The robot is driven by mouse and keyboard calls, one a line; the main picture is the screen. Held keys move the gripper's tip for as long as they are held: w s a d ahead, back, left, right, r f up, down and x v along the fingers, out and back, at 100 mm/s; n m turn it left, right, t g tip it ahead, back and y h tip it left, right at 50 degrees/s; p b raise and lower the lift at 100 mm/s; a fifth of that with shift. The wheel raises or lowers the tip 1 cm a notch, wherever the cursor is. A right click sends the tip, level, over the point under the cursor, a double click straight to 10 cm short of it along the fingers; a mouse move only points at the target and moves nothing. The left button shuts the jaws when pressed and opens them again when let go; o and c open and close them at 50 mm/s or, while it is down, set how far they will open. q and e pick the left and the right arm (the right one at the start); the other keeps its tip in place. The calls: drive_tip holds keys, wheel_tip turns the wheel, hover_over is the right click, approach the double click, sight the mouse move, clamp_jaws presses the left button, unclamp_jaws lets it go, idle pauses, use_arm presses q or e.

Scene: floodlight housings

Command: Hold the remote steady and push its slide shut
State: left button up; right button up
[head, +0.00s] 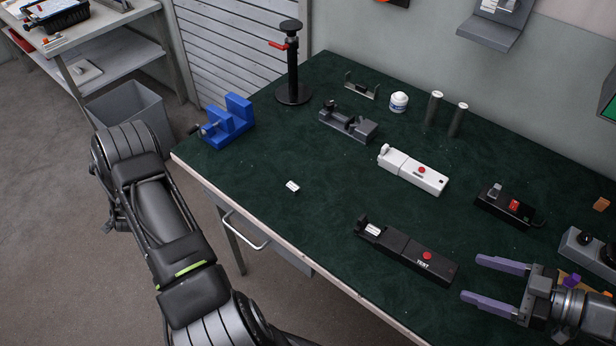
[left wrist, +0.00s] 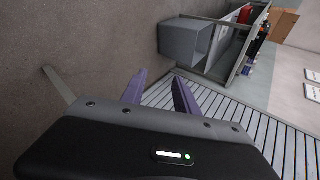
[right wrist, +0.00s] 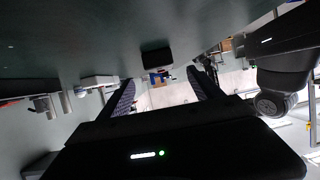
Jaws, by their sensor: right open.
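A long black handset (head: 405,252) with a red button and white lettering lies on the green table, its open far-left end showing a small white piece. I cannot tell for sure which one is the remote. My right gripper (head: 475,278) is open and empty, its purple fingers pointing left, just right of the black handset and apart from it. A dark block (right wrist: 156,57) shows ahead of its fingers in the right wrist view. My left gripper (left wrist: 160,80) is open and empty, away from the table.
A small white block (head: 292,187) lies left of the black handset. A blue vise (head: 228,121), a black stand (head: 292,65), a grey fixture (head: 348,124) and two cylinders stand farther back. A black box (head: 508,206) lies at right. The front-left tabletop is mostly clear.

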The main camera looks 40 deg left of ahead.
use_arm(q)
drive_tip(key=w+a+r+m+t+y, duration=0.1)
drive_tip(key=w+a+r+m+t, duration=0.2)
drive_tip(key=r, duration=0.4)
drive_tip(key=w+a+r+m+y, duration=0.1)
drive_tip(key=w+a+r+m, duration=0.1)
drive_tip(key=w+a+r, duration=0.3)
drive_tip(key=w+d+r+m+t+h, duration=0.2)
drive_tip(key=w+d+r+m, duration=0.1)
drive_tip(key=w+r, duration=1.1)
drive_tip(key=w+d+r+h, duration=0.3)
drive_tip(key=w+d+r, duration=0.2)
drive_tip(key=w+d, duration=0.7)
drive_tip(key=w+d+f+n+g+h, duration=0.1)
drive_tip(key=w+d+g+h, duration=0.15)
drive_tip(key=d, duration=1.25)
drive_tip(key=w+d+f+g+h, duration=0.1)
drive_tip(key=w+d+h, duration=0.25)
drive_tip(key=d, duration=1.15)
drive_tip(key=s+d+n+g, duration=0.2)
drive_tip(key=s+d, duration=0.6)
drive_tip(key=d, duration=0.4)
drive_tip(key=s+d+n+g, duration=0.2)
drive_tip(key=s+d+g, duration=0.1)
drive_tip(key=s+d, duration=0.6)
drive_tip(key=d, duration=0.4)
drive_tip(key=shift+g+h, duration=0.3)
drive_tip(key=shift+g, duration=0.05)
